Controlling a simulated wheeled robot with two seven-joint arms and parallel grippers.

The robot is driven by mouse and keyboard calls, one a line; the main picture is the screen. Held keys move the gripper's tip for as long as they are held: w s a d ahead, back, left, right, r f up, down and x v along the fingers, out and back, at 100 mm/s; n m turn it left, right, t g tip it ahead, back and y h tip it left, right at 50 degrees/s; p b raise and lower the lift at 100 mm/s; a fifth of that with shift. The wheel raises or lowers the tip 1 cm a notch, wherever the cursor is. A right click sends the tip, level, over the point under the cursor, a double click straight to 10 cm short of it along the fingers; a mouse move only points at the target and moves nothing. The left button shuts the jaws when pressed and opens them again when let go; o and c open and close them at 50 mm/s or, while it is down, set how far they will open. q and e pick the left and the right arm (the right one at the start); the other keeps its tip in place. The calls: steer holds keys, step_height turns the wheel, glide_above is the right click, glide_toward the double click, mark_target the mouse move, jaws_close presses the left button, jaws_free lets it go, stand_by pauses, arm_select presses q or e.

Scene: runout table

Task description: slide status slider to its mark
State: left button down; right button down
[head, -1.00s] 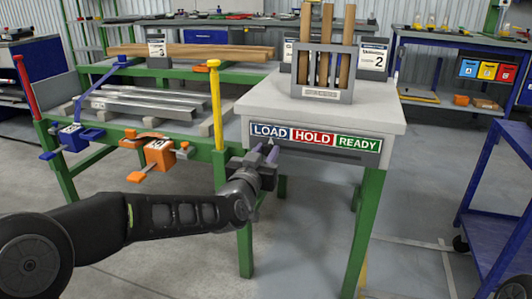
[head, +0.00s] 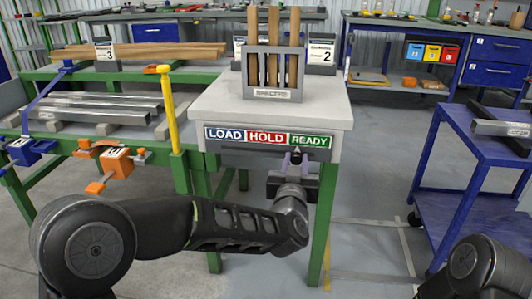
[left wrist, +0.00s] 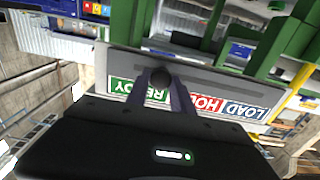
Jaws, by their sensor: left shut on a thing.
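The status board (head: 268,137) is on the front of the grey-topped table, with blue LOAD, red HOLD and green READY fields from left to right. My left gripper (head: 296,160) is below the READY field, shut on the slider knob. The slider's small dark pointer (head: 297,150) shows just under READY, a little left of that field's middle. In the left wrist view the board appears upside down, and the dark round knob (left wrist: 160,75) sits between the two fingers. The fingers hide part of the READY and HOLD fields there. My right gripper is out of view.
A grey rack (head: 275,75) with wooden sticks stands on the table (head: 220,105). A yellow post (head: 168,110) and an orange clamp (head: 117,162) are at the left. A blue cart (head: 470,150) stands at the right. Floor between table and cart is open.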

arm_select(q)
steer(key=shift+s+d, duration=0.1)
steer(key=shift+d, duration=1.6)
steer(key=c, duration=1.1)
jaws_free()
steer(key=shift+d, duration=0.1)
steer(key=p, duration=0.2)
glide_toward(311, 154)
steer(key=shift+s, duration=1.15)
